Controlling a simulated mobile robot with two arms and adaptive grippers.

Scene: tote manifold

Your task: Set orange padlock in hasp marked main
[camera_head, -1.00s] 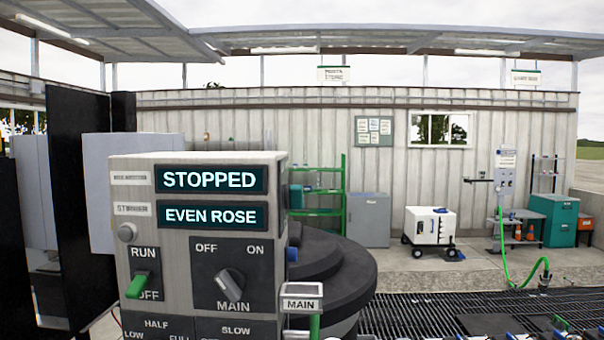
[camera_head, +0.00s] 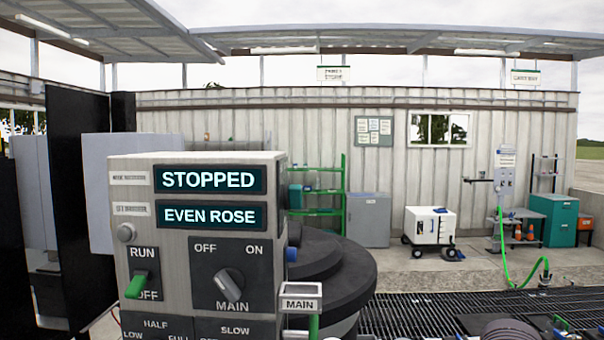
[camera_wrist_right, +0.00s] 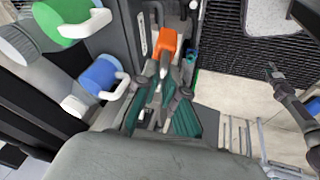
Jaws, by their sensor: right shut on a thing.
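The orange padlock (camera_wrist_right: 166,42) shows in the right wrist view, just past my right gripper's fingertips. My right gripper (camera_wrist_right: 163,78) is shut on it; the shackle is partly hidden by the fingers. In the head view, a grey tag marked MAIN (camera_head: 300,303) sits at the lower right of the control panel (camera_head: 198,230), with a green upright piece (camera_head: 313,327) under it, cut off by the picture's edge. The hasp itself is not clearly seen.
The panel has a green RUN/OFF lever (camera_head: 137,285) and a MAIN knob (camera_head: 229,281). A dark round tank (camera_head: 345,272) stands behind it. In the right wrist view, a blue-handled fitting (camera_wrist_right: 98,76) and a green one (camera_wrist_right: 68,18) lie left of the gripper.

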